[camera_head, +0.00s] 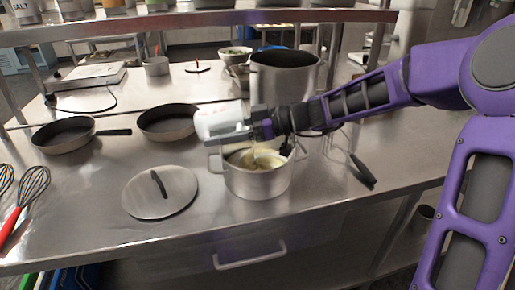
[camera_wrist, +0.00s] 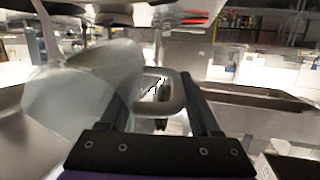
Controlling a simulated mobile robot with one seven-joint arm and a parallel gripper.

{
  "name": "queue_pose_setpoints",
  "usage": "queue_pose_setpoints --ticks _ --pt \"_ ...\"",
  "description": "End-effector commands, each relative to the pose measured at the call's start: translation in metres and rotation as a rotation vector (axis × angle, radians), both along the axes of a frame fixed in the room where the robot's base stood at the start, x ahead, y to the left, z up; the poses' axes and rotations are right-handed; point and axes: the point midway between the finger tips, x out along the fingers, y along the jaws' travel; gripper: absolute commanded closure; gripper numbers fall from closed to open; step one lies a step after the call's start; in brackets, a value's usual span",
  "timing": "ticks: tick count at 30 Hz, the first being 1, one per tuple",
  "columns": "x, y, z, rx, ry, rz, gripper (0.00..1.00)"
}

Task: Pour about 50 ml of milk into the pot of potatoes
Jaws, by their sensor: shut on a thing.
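My gripper (camera_head: 264,129) is shut on a pale jug (camera_head: 220,121) and holds it tipped on its side above the pot (camera_head: 258,184). In the wrist view my fingers (camera_wrist: 160,92) are at the handle of the jug (camera_wrist: 75,100), whose body is to the left. The steel pot stands uncovered on the counter, with pale yellow potatoes (camera_head: 254,160) inside. A thin pale streak shows between the gripper and the pot; I cannot tell surely whether it is milk. The jug's inside is hidden.
A lid (camera_head: 160,194) lies left of the pot. Two frying pans (camera_head: 62,135) (camera_head: 166,124) sit behind it. A tall steel pot (camera_head: 285,78) stands close behind my gripper. A whisk (camera_head: 27,199) lies at the far left, and a shelf (camera_head: 215,22) crosses the back.

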Motion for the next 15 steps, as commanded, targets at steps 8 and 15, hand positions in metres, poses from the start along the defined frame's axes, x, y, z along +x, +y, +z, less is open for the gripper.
queue_pose_setpoints --ticks 8,15 --pt "-0.002 0.014 0.008 -0.082 -0.004 0.008 1.0" --pt "-0.001 0.016 -0.011 -0.357 -0.017 0.003 1.0"
